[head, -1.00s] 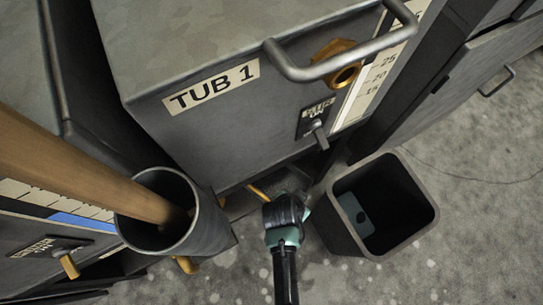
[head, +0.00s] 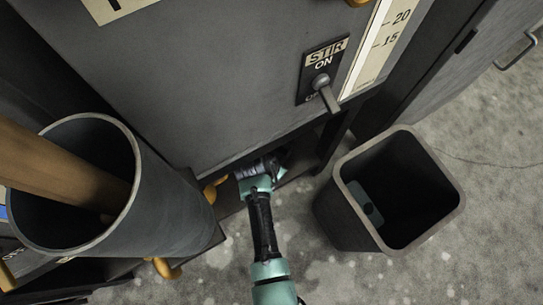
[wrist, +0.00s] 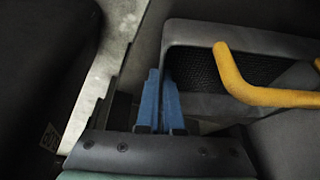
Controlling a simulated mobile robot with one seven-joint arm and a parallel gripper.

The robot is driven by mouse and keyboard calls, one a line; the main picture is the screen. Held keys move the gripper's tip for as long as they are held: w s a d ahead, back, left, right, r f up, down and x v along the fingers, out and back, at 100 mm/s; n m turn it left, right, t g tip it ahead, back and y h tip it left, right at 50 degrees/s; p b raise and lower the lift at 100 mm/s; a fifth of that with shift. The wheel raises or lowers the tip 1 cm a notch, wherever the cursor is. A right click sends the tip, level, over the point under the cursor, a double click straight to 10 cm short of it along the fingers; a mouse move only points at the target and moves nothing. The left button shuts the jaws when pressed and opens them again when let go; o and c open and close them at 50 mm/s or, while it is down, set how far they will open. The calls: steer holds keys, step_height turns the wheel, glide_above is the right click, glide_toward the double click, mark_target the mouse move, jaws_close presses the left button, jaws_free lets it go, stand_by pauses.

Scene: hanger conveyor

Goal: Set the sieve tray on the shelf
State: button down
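The sieve tray, a grey frame around dark mesh (wrist: 205,66), fills the upper right of the wrist view. Its yellow bar handle (wrist: 260,95) arches across the front. My gripper's two blue fingers (wrist: 161,85) are close together, with a narrow gap, beside the tray's left edge. I cannot tell whether they grip that edge. In the head view my gripper (head: 258,170) is at the low opening under the tub, with a yellow handle (head: 211,190) just left of it. The tray body is hidden there. No shelf is clearly identifiable.
An open dark bin (head: 334,205) stands on the floor to the right. A grey cylinder (head: 165,205) holding a wooden pole (head: 55,170) stands at the left. The tub front (head: 205,95) with a STIR switch (head: 322,80) rises above my gripper. Concrete floor is free in front.

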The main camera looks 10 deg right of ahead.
steer(key=w+b, duration=0.1)
steer(key=w, duration=0.1)
steer(key=w+a+b, duration=0.1)
steer(key=shift+w+f+b, duration=0.2)
steer(key=shift+f+b, duration=0.1)
steer(key=shift+f, duration=0.05)
steer(key=shift+s+f, duration=0.1)
steer(key=shift+f, duration=0.1)
steer(key=shift+f+b, duration=0.2)
steer(key=shift+b, duration=0.15)
steer(key=c, duration=1.1)
jaws_free()
steer(key=shift+s, duration=0.1)
steer(key=shift+o, duration=0.2)
steer(key=shift+r, duration=0.1)
